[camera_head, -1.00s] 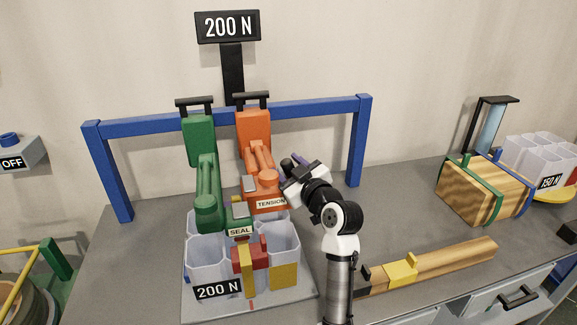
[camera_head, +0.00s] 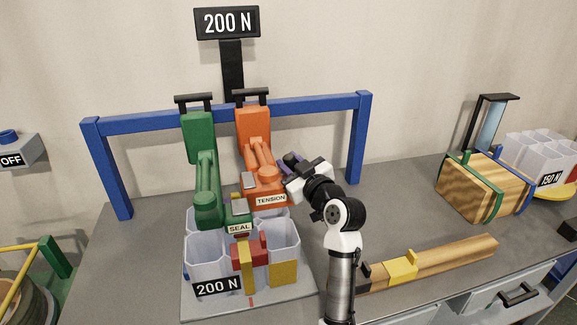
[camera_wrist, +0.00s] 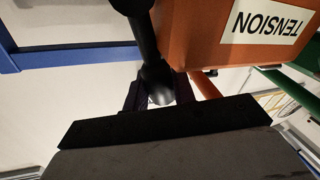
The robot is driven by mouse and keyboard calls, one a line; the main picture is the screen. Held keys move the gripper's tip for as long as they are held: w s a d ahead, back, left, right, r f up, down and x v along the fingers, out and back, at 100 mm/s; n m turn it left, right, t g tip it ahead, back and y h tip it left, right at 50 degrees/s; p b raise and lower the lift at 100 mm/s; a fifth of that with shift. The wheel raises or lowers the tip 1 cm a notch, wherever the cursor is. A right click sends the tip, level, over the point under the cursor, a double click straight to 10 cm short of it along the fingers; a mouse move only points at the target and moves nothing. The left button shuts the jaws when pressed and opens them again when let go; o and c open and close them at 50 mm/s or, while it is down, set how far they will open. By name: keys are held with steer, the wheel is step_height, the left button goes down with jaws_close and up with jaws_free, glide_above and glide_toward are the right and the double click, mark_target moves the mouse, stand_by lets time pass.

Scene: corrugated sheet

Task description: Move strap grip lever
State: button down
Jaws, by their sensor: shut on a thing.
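The orange tool marked TENSION (camera_head: 263,185) hangs from the blue frame, above the clear bins. In the wrist view, its orange body (camera_wrist: 205,35) fills the upper right. A black lever (camera_wrist: 140,25) with a rounded end runs down beside that body. My gripper (camera_head: 289,166) is at the right side of the orange tool. In the wrist view my gripper (camera_wrist: 160,93) is shut on the lever's rounded end, between dark fingers. In the head view, the lever is mostly hidden by my gripper.
A green tool marked SEAL (camera_head: 207,180) hangs just left. The blue frame (camera_head: 310,103) stands behind, with a 200 N sign (camera_head: 228,22) above. Clear bins (camera_head: 205,262) stand below. A wooden bar (camera_head: 450,258) and a strapped wooden block (camera_head: 482,187) lie right, with bare bench between.

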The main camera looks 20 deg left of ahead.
steer(key=shift+w+d+f+m+t+y+b, duration=0.1)
steer(key=shift+w+d+m+t+b, duration=0.45)
steer(key=shift+m, duration=0.9)
steer(key=shift+w+d+m+t+y+b, duration=0.1)
steer(key=shift+w+d+m+t+b, duration=0.3)
steer(key=shift+d+m+b, duration=0.8)
steer(key=shift+w+d+f+m+t+y+b, duration=0.2)
steer(key=shift+w+d+m, duration=0.45)
steer(key=shift+m, duration=1.1)
steer(key=shift+r, duration=0.15)
steer(key=c, duration=1.1)
jaws_free()
steer(key=shift+c, duration=0.2)
steer(key=b+v, duration=0.4)
steer(key=v, duration=0.9)
steer(key=shift+s+d, duration=0.2)
steer(key=shift+s, duration=0.2)
